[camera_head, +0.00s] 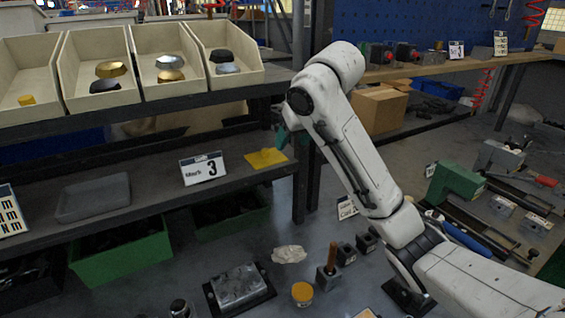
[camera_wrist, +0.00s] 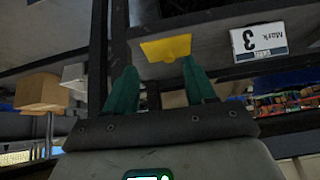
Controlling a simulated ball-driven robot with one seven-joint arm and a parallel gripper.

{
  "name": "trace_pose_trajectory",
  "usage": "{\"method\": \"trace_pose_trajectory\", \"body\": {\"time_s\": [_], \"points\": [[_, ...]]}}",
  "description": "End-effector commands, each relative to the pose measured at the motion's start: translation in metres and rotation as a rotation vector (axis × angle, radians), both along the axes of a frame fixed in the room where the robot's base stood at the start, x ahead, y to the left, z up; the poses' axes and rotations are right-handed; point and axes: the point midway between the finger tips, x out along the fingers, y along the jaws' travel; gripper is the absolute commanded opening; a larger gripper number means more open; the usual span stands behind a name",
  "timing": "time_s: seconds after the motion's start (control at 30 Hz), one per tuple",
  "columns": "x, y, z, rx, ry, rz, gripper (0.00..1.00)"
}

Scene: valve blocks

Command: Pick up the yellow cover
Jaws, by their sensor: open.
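The yellow cover (camera_head: 266,158) is a flat yellow plate with a small raised part, lying on the lower shelf just right of the "Mark 3" sign. In the wrist view, which is turned upside down, the yellow cover (camera_wrist: 167,48) shows just beyond and between the fingertips. My gripper (camera_head: 281,138) is at the shelf's right end, close to the cover; the arm hides part of it. In the wrist view my gripper (camera_wrist: 160,68) has its two green fingers apart with nothing between them. I cannot tell the exact gap to the cover.
The sign (camera_head: 202,168) stands left of the cover, with a grey tray (camera_head: 93,197) farther left. A dark shelf post (camera_head: 300,185) stands right of the cover. The upper shelf with cream bins (camera_head: 97,66) overhangs. A yellow-topped jar (camera_head: 302,292) stands on the lower bench.

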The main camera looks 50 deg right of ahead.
Motion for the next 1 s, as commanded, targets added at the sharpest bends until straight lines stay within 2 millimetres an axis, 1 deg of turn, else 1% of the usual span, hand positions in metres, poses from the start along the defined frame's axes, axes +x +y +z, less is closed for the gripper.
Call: {"method": "trace_pose_trajectory", "body": {"time_s": [0.03,0.1,0.23,0.37,0.57,0.63,0.8,0.9,1.0], "points": [[-0.001,0.006,-0.015,0.001,0.035,0.017,0.55],[-0.003,0.013,-0.028,0.008,0.070,0.033,0.55],[-0.001,0.019,-0.039,0.013,0.098,0.049,0.55],[0.013,0.016,-0.041,0.013,0.100,0.051,0.55],[0.044,0.007,-0.040,0.013,0.100,0.051,0.55],[0.056,0.002,-0.035,0.011,0.102,0.049,0.55],[0.083,-0.005,-0.036,0.010,0.101,0.049,0.55],[0.095,-0.008,-0.036,0.011,0.100,0.049,0.55],[0.102,-0.010,-0.037,0.011,0.100,0.050,0.55]]}}
